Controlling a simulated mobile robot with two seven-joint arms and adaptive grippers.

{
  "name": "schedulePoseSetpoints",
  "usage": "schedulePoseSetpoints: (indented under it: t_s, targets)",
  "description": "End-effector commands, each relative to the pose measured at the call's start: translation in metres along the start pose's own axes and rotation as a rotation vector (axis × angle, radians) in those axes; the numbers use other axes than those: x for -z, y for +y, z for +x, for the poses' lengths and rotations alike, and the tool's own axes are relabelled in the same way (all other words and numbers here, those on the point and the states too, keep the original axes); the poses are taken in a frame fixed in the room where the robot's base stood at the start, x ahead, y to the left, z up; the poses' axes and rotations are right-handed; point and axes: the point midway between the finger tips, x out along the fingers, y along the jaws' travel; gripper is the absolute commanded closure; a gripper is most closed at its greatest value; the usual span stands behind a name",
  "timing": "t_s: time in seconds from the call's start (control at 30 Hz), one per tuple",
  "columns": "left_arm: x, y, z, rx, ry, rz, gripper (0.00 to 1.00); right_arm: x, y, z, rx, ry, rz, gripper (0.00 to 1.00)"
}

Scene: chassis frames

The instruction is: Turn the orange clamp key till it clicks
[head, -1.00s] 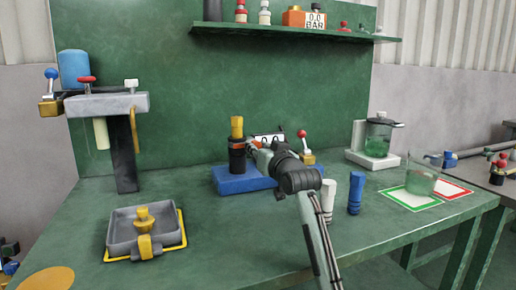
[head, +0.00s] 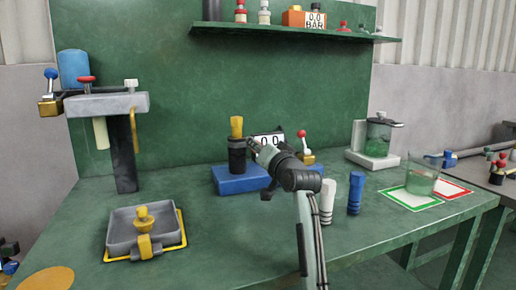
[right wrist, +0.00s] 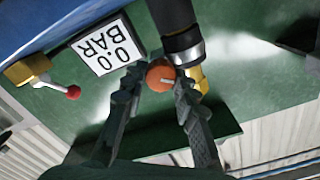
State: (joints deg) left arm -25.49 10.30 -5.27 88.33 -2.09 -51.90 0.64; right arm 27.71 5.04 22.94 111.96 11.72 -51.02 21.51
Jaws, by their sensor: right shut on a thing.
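The orange clamp key (right wrist: 160,76) shows in the right wrist view as a round orange piece with a pale mark, beside a black post (right wrist: 172,15) with a grey collar. My right gripper (right wrist: 155,80) is shut on it, one finger on each side. In the head view my right gripper (head: 254,147) reaches the black post with the yellow top (head: 237,127), which stands upright on a blue base (head: 232,181). The key is hidden there by the gripper. My left gripper is not in view.
A 0.0 BAR display (right wrist: 103,51) and a red-knobbed lever (head: 302,135) stand close by the gripper. White (head: 328,196) and blue (head: 355,194) cylinders stand right of the base. A grey tray (head: 120,240) sits front left. The bench between is clear.

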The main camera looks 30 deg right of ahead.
Motion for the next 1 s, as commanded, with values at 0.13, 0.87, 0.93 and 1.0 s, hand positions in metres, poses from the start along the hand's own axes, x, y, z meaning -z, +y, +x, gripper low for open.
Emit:
schedulePoseSetpoints:
  t_s: [0.13,0.87,0.93,1.0]
  targets:
    - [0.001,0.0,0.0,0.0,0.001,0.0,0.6,-0.001,0.0,0.0,0.0,-0.001,0.143,1.0]
    - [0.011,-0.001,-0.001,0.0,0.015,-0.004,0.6,-0.001,0.002,0.0,0.0,-0.001,0.574,1.0]
    - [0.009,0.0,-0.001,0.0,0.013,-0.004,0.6,-0.001,0.002,0.0,0.0,-0.001,0.583,1.0]
    - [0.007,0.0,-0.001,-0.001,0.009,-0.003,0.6,-0.001,0.002,0.0,0.0,-0.001,0.589,1.0]
